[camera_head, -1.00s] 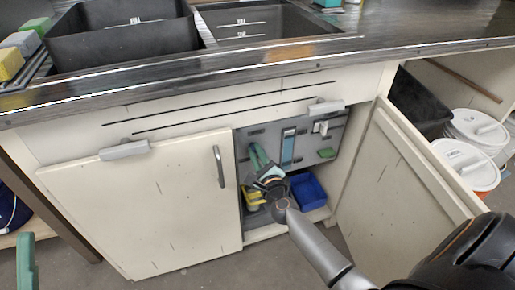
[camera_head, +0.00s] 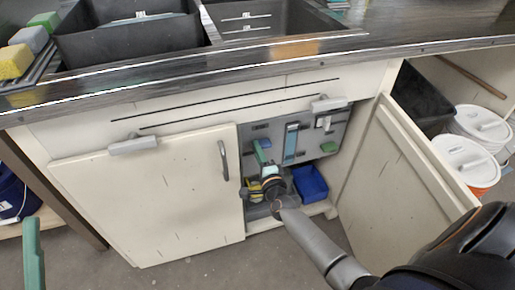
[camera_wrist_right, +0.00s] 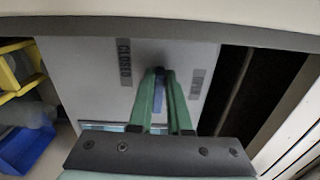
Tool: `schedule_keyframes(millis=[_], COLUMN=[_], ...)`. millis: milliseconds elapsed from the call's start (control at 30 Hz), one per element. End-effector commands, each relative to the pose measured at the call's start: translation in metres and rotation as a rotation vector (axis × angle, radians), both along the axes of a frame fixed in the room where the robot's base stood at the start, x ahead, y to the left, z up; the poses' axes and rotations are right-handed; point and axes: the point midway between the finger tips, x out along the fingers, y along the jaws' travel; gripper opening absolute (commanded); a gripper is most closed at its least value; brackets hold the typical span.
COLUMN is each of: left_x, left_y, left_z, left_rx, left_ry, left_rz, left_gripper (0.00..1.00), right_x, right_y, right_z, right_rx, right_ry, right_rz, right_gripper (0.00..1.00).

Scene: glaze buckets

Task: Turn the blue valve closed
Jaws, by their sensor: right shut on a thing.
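The blue valve (camera_wrist_right: 159,92) shows in the right wrist view as a narrow blue handle on a grey panel. My right gripper (camera_wrist_right: 160,85) has its green fingers on either side of the handle and is shut on it. A CLOSED label (camera_wrist_right: 125,62) is left of the fingers, and a second label, too unclear to read, is on the right. In the head view my right gripper (camera_head: 262,150) reaches into the open cabinet at the back panel, and the handle is hidden there. One green finger of my left gripper (camera_head: 33,255) shows at the lower left; its opening is unclear.
The cabinet's open right door (camera_head: 405,165) stands beside my right arm, and its left door (camera_head: 150,195) is shut. A blue bin (camera_head: 310,183) and a yellow bin (camera_head: 253,190) sit low inside. The countertop (camera_head: 190,75) overhangs the opening. Lidded white buckets (camera_head: 465,160) stand at the right.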

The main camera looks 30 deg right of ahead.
Motion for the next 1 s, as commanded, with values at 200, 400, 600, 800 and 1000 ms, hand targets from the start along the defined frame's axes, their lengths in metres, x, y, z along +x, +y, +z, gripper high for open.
schedule_keyframes(millis=[200,400,600,800,1000], left_x=[0.0000,0.0001,0.0001,0.0002,0.0002], left_y=[0.0006,0.0006,0.0007,0.0006,0.0001], left_z=[0.0022,0.0023,0.0023,0.0027,0.0029], left_rx=[-0.001,0.000,0.000,0.003,0.006], left_ry=[-0.002,-0.004,-0.004,-0.005,-0.007], left_rz=[0.004,0.004,0.003,0.003,0.001], left_gripper=[0.50,0.50,0.50,0.50,0.50], right_x=[-0.0005,-0.0005,-0.0005,-0.0005,-0.0002], right_y=[0.0004,0.0004,0.0003,0.0002,0.0000], right_z=[-0.0023,-0.0026,-0.0028,-0.0025,-0.0017], right_rx=[-0.044,-0.056,-0.056,-0.055,-0.053], right_ry=[0.014,0.016,0.016,0.015,0.014], right_rz=[0.000,0.000,0.000,0.000,0.000], right_gripper=[0.00,0.00,0.00,0.32,0.46])
